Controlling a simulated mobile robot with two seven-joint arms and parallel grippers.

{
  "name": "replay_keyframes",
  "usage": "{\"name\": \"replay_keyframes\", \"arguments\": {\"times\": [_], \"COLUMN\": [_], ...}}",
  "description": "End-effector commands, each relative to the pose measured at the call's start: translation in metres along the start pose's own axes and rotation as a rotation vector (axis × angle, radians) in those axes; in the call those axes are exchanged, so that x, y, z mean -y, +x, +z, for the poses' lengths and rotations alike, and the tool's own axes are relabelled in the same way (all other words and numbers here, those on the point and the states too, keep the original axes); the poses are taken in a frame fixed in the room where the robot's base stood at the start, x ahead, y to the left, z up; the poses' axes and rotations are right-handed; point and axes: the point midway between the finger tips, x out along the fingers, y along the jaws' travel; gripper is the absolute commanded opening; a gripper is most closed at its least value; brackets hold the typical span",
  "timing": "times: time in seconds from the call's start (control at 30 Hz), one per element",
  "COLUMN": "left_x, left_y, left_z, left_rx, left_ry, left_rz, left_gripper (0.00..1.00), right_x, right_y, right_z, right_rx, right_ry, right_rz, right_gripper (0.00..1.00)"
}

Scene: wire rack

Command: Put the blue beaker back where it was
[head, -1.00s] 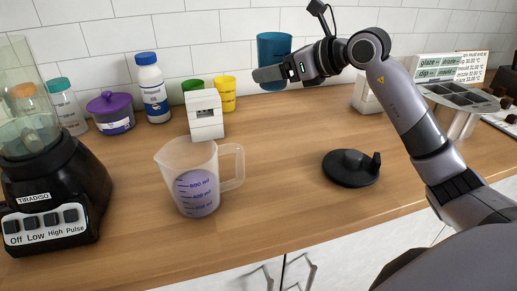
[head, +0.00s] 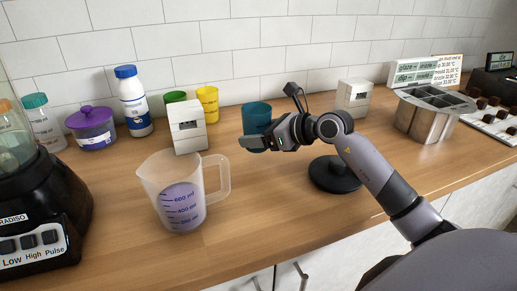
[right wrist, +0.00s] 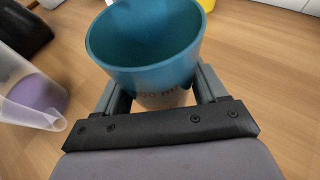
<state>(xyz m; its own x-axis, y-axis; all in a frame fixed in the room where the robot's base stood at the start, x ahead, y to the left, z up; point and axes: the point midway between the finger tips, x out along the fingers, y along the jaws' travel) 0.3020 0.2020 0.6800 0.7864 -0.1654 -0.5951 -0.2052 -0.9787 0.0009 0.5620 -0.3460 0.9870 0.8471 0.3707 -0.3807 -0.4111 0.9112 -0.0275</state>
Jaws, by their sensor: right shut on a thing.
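The blue beaker (head: 257,114) is upright in the head view, behind the measuring jug and left of the black round stand. My right gripper (head: 256,143) is shut on it and hides part of its lower side. In the right wrist view, the beaker (right wrist: 145,62) stands between the two gripper fingers (right wrist: 160,92), with its open rim toward the camera and no contents visible. I cannot tell whether its base touches the counter. My left gripper is not in view.
A clear jug (head: 181,190) with purple liquid stands left of the gripper. A white box (head: 187,128), a yellow cup (head: 208,103) and a green cup (head: 175,97) are behind it. The black stand (head: 332,175) is partly behind my arm. The wooden counter (head: 262,200) is clear in front.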

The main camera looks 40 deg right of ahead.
Motion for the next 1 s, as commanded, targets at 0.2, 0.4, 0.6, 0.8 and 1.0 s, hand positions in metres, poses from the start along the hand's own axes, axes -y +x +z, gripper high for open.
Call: {"name": "replay_keyframes", "arguments": {"times": [0.2,0.4,0.6,0.8,1.0], "left_x": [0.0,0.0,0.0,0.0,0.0], "left_y": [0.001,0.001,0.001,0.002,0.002], "left_z": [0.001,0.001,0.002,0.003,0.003], "left_rx": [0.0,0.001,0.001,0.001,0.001], "left_ry": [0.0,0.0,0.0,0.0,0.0], "left_rz": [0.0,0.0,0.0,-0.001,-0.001], "left_gripper": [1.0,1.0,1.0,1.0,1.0], "right_x": [-0.001,-0.001,-0.001,-0.001,-0.001], "right_y": [0.011,0.017,0.017,0.018,0.018], "right_z": [-0.027,-0.041,-0.041,-0.044,-0.044], "right_rx": [-0.002,0.001,0.001,0.0,0.0], "right_ry": [0.004,-0.001,-0.001,-0.001,-0.001], "right_rz": [0.001,-0.001,-0.001,0.0,0.0], "right_gripper": [0.32,0.32,0.32,0.87,0.97]}}
